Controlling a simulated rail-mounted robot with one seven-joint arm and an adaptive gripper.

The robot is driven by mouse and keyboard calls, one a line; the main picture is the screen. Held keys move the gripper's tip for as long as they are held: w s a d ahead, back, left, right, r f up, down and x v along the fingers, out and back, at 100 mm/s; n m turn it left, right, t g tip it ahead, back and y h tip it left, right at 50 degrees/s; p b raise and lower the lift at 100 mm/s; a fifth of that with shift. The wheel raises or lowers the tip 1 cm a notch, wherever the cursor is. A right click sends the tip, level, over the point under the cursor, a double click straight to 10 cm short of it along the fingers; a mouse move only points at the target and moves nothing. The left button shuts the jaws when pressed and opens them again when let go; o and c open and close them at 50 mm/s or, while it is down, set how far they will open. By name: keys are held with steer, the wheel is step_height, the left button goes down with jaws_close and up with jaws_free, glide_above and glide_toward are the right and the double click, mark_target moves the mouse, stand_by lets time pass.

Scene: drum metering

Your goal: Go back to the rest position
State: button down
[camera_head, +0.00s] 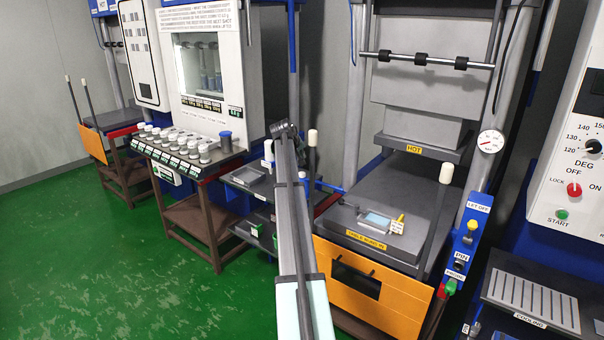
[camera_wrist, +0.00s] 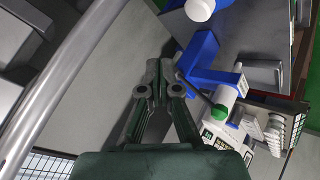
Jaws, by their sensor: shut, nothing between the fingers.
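My arm reaches up from the bottom middle of the head view, and my gripper (camera_head: 283,130) is at its far end, in front of the gap between the white dispensing machine and the press. In the wrist view my gripper (camera_wrist: 158,68) is shut, its dark fingertips together with nothing between them. A blue bracket-like part (camera_wrist: 205,65) and a white cylinder with a green spot (camera_wrist: 222,108) show to the right of the fingers. I cannot tell from the wrist view how far they are from the fingertips.
The press (camera_head: 375,225) with a dark table and orange front stands right of my arm. The white dispensing machine (camera_head: 215,60), with several white-capped cups (camera_head: 185,142), stands left. A small shelf (camera_head: 250,180) lies beside my arm. The green floor (camera_head: 110,260) at left is open.

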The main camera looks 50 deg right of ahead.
stand_by(0.7)
steer(key=s+a+f+y, duration=0.2)
steer(key=a+f, duration=1.1)
steer(key=f, duration=0.1)
steer(key=s+a+f+y, duration=0.2)
steer(key=a+f+y, duration=0.1)
steer(key=a+f, duration=1)
steer(key=s+a+f+n+g+y, duration=0.1)
steer(key=s+a+f, duration=0.3)
steer(key=a+f, duration=0.6)
steer(key=s+a+f+g+y, duration=0.15)
steer(key=s+a+f, duration=0.25)
steer(key=a+f, duration=0.6)
steer(key=s+a+f+n+g+y, duration=0.1)
steer(key=s+a+f, duration=0.3)
steer(key=s+a, duration=0.55)
steer(key=s+a+f+n+g+y, duration=0.15)
steer(key=s+a+f, duration=0.25)
steer(key=s+a, duration=0.55)
steer(key=s+a+f+n+g+h, duration=0.1)
steer(key=s+a+f+n+g, duration=0.2)
steer(key=s+a, duration=1.2)
steer(key=s, duration=0.3)
steer(key=shift+f+g, duration=0.15)
steer(key=shift+g, duration=0.25)
steer(key=shift+s, duration=0.1)
